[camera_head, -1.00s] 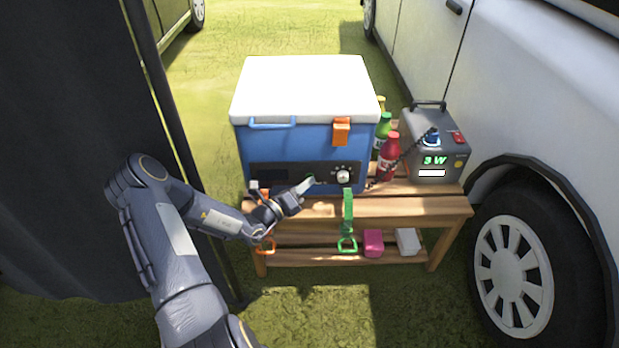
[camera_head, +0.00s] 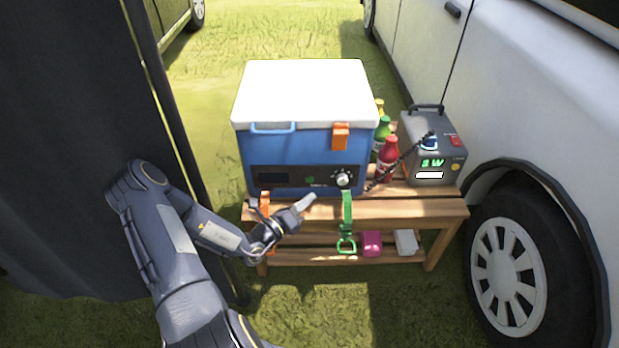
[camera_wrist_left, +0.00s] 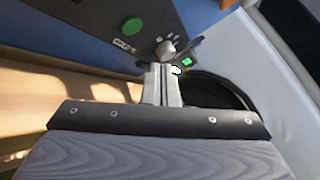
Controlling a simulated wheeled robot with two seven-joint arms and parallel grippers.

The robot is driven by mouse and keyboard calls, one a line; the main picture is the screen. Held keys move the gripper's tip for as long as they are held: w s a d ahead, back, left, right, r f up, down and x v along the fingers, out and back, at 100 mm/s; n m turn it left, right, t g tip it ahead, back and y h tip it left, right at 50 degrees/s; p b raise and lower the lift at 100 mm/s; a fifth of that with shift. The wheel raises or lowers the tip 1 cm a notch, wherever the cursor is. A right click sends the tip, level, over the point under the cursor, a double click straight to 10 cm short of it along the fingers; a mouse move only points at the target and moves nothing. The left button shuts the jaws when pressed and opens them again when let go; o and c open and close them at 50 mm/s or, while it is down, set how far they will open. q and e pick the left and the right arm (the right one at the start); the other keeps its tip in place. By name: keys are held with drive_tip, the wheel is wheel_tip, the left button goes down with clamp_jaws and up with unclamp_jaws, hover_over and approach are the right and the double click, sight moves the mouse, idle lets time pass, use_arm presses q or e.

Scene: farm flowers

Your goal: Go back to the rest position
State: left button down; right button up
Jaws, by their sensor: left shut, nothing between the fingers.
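My left gripper (camera_head: 305,203) is shut and empty. In the head view it is in front of the lower front of a blue cooler (camera_head: 312,148) with a white lid, over the front part of the wooden bench (camera_head: 412,208). In the left wrist view the closed fingers (camera_wrist_left: 162,84) point toward the cooler's control panel, with a green button (camera_wrist_left: 132,26) and a round knob (camera_wrist_left: 166,49) beyond them. I see no contact with the panel. My right gripper is not in view.
A grey power box (camera_head: 433,150) and bottles (camera_head: 388,158) stand right of the cooler. Green (camera_head: 347,215) and orange straps hang at the bench front. A pink block (camera_head: 371,243) and a white block (camera_head: 406,242) sit on the lower shelf. A white vehicle (camera_head: 540,100) is at right, dark fabric (camera_head: 70,120) at left.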

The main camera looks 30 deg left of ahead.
use_arm(q)
drive_tip(key=shift+s+d, duration=0.55)
drive_tip(key=shift+s, duration=0.25)
drive_tip(key=s+d+r+m+g+h, duration=0.55)
drive_tip(key=d+r+m, duration=0.25)
drive_tip(key=m, duration=0.4)
drive_tip(key=s+d+r+m+g+h, duration=0.4)
drive_tip(key=d+r+m+g, duration=0.4)
drive_tip(key=m, duration=0.4)
drive_tip(key=s+a+r+m+t+y, duration=0.1)
drive_tip(key=s+a+r+m+y, duration=0.3)
drive_tip(key=s+m, duration=0.45)
drive_tip(key=s+a+r+m+y, duration=0.1)
drive_tip(key=s+m+y, duration=0.5)
drive_tip(key=s+m, duration=0.25)
wheel_tip(320, 180, up, 29)
drive_tip(key=p, duration=2.9)
drive_tip(key=shift+w, duration=0.35)
